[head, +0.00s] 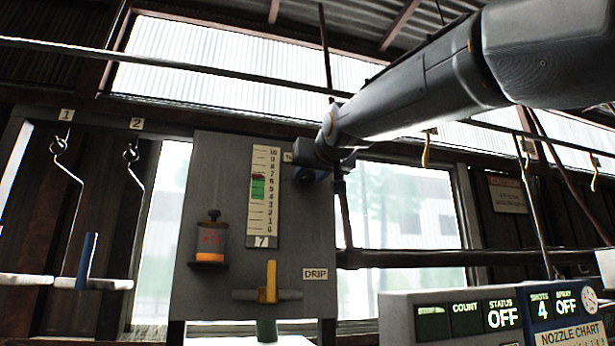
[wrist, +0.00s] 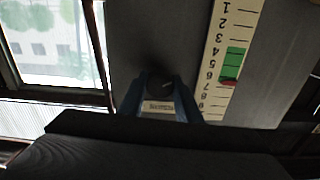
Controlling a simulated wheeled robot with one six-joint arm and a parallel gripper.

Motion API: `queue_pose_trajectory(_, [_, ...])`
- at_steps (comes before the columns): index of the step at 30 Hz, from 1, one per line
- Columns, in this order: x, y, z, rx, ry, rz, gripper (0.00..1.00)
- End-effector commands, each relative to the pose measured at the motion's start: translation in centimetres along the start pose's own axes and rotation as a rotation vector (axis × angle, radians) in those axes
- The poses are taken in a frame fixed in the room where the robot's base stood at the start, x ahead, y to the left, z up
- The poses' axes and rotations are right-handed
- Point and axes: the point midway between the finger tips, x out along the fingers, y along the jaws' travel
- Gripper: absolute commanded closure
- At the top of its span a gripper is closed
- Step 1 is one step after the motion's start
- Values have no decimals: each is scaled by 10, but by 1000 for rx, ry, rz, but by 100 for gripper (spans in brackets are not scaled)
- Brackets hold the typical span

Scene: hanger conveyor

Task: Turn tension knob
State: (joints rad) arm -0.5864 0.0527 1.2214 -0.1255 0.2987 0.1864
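The tension knob is a small dark round knob (wrist: 160,82) on the grey panel (head: 215,165). In the wrist view it sits between the two blue fingers of my gripper (wrist: 160,84); whether they press on it I cannot tell. In the head view my gripper (head: 318,174) is at the panel's upper right and hides the knob. A pale label (wrist: 160,107) shows beside the knob, too small to read. A numbered gauge (head: 263,197) stands left of my gripper. Its red mark (wrist: 229,82) lies at the high-number end of the green band, near 7.
The panel also carries an orange-filled cup (head: 210,242), a yellow lever (head: 268,282) and a DRIP label (head: 315,274). Hangers numbered 1 and 2 hang at the left. A control box (head: 490,316) with displays stands at the lower right. Rails cross above.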

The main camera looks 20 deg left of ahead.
Motion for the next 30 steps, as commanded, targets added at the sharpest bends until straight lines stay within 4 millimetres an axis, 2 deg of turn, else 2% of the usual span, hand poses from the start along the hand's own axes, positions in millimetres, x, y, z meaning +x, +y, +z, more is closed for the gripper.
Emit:
queue_pose_trajectory(5, [0, 0, 0, -47, 0, 0, 92])
queue_pose_trajectory(18, [0, 0, 1, -442, -1, 0, 92])
queue_pose_trajectory(29, [0, 0, 0, -474, -1, -1, 92])
queue_pose_trajectory(30, [0, 0, 0, -473, -1, -1, 68])
